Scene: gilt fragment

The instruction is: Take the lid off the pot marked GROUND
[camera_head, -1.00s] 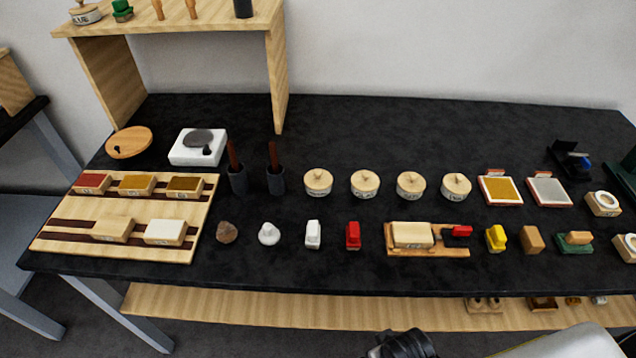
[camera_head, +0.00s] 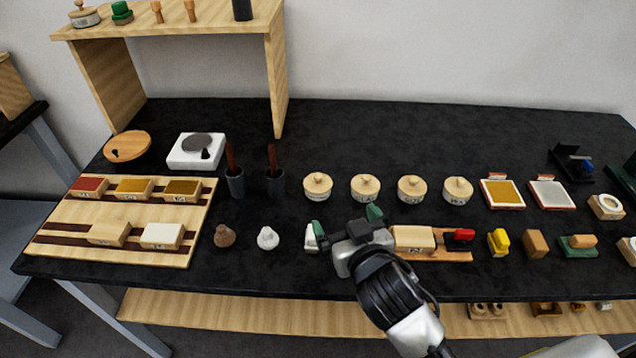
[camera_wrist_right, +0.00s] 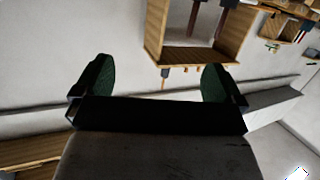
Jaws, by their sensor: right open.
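Several small round pots with pale wooden knobbed lids stand in a row at the middle of the black table: a first lidded pot (camera_head: 317,186), a second (camera_head: 365,187), a third (camera_head: 411,188) and a fourth (camera_head: 457,190). All their lids are on. Their front labels are too small to read, so I cannot tell which is marked GROUND. My right gripper (camera_head: 345,222) is open and empty, in front of the first two pots and apart from them. Its green fingertips also show in the right wrist view (camera_wrist_right: 159,80), with nothing between them. My left gripper is not in view.
Dark cups with brown handles (camera_head: 235,183) stand left of the pots, and framed gold (camera_head: 502,194) and grey squares right. Bare table lies behind the pots.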

